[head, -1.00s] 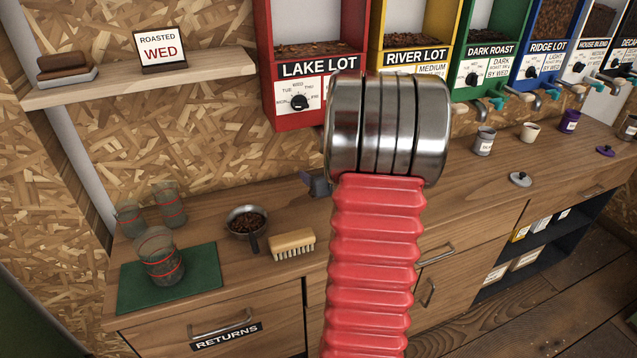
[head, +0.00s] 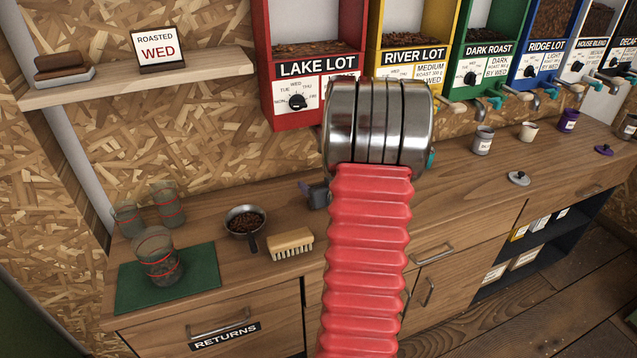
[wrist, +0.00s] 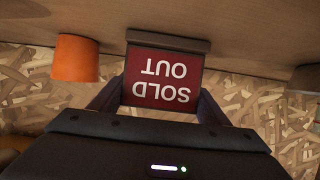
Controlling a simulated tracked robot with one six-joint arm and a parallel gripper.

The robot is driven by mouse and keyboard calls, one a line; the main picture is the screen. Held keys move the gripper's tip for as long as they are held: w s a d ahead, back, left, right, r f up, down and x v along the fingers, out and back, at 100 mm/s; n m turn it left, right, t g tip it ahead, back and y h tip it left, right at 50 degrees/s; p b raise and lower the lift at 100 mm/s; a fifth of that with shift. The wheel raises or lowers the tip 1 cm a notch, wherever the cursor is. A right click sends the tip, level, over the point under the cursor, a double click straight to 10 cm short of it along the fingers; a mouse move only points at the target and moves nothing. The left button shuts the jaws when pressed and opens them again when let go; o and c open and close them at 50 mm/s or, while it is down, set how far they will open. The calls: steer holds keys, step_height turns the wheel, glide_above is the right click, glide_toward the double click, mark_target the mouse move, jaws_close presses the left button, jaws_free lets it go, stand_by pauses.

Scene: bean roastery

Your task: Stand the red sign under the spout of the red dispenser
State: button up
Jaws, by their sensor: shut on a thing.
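The red sign (wrist: 162,78), lettered SOLD OUT, shows upside down in the wrist view, with a brown base strip (wrist: 168,41) at the counter side. My gripper (wrist: 157,100) is shut on the sign, one dark finger at each side. The base is close to the wooden counter; I cannot tell whether it touches. In the head view the red dispenser (head: 266,75), labelled LAKE LOT, stands at upper middle. Its spout is hidden behind my arm, as is the sign. Only a dark bit of my gripper (head: 318,196) shows there.
An orange cup-like thing (wrist: 76,58) is beside the sign in the wrist view. The yellow dispenser (head: 374,30) is to the right.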

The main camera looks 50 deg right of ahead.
steer(key=shift+f, duration=0.1)
steer(key=o, duration=1.2)
steer(key=shift+s+a+r, duration=0.25)
steer(key=shift+s+r, duration=0.1)
steer(key=shift+s, duration=0.15)
steer(key=v, duration=1.1)
steer(key=shift+w, duration=0.1)
